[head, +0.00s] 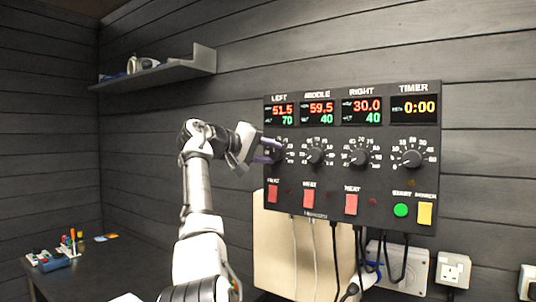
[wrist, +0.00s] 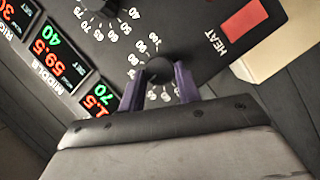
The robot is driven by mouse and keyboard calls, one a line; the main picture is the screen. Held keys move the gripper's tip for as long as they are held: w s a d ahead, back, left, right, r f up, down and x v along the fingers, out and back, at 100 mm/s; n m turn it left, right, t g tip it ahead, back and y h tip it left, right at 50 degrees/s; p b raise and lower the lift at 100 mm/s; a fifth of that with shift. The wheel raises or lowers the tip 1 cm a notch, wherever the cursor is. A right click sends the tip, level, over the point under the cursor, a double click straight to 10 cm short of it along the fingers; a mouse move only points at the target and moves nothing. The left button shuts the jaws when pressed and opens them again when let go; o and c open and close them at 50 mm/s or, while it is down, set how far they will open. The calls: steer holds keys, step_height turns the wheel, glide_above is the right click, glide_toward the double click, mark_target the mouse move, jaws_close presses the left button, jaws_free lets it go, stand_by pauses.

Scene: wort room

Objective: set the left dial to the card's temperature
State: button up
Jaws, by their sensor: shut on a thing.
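The control panel (head: 330,185) hangs on the wall, with LEFT, MIDDLE, RIGHT and TIMER columns. The left display (head: 283,113) reads 51.5 in red and 70 in green. My gripper (head: 270,151) reaches the left dial from the left and hides most of it in the head view. In the wrist view the black left dial (wrist: 158,67) sits between the two purple fingers of my gripper (wrist: 158,80), which are shut on it. The dial's pointer cannot be made out. I see no card with a readable temperature.
The middle dial (head: 316,157), right dial (head: 360,157) and timer dial (head: 411,158) sit to the right. The red left heat switch (head: 272,193) is just below my gripper. Cables hang under the panel. A dark table (head: 75,270) with small items stands lower left.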

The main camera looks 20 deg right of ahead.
steer(key=m+y, duration=0.1)
steer(key=m, duration=0.1)
steer(key=m+t+y, duration=0.1)
steer(key=m, duration=0.1)
steer(key=shift+s+d+r, duration=0.15)
steer(key=shift+r, duration=0.05)
steer(key=shift+m, duration=0.4)
stand_by(0.3)
steer(key=o, duration=1)
steer(key=b+v, duration=0.1)
steer(key=v, duration=0.6)
steer(key=b+v, duration=0.1)
steer(key=v, duration=0.5)
steer(key=shift+s+a+r+b, duration=0.2)
steer(key=shift+s+r+b, duration=0.15)
